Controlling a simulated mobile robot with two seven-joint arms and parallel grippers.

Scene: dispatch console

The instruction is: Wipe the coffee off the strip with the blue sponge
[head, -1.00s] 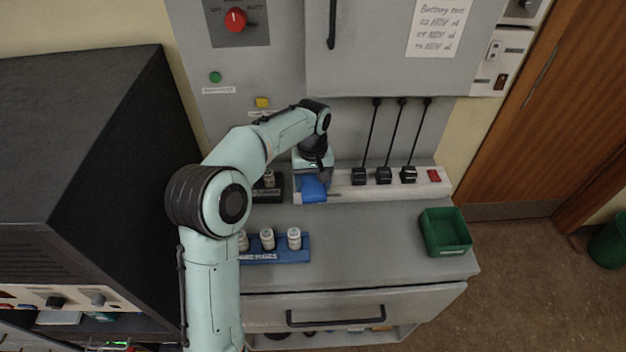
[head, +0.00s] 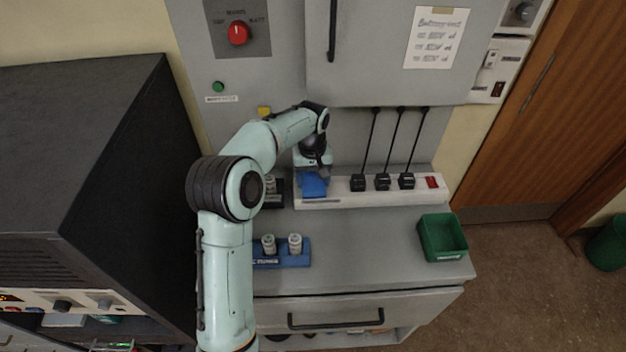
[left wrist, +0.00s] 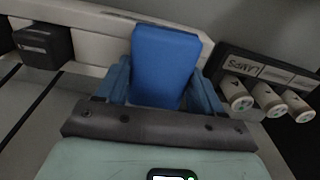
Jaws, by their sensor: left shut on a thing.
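The blue sponge (head: 313,185) is in my left gripper (head: 314,174), at the left end of the white power strip (head: 340,197). In the left wrist view the sponge (left wrist: 166,62) stands between the two fingers of the left gripper (left wrist: 165,85), which is shut on it. The strip also shows in the left wrist view (left wrist: 100,50), behind the sponge. The sponge is at the strip's top; I cannot tell whether it touches. No coffee is visible; the sponge and gripper hide part of the strip. My right gripper is not in view.
Several black plugs (head: 383,182) with cords and a red switch (head: 432,182) sit on the strip. A dark lamp rack (head: 275,195) stands at its left end. A blue rack (head: 282,258) and green tray (head: 442,237) stand on the counter, with clear room between.

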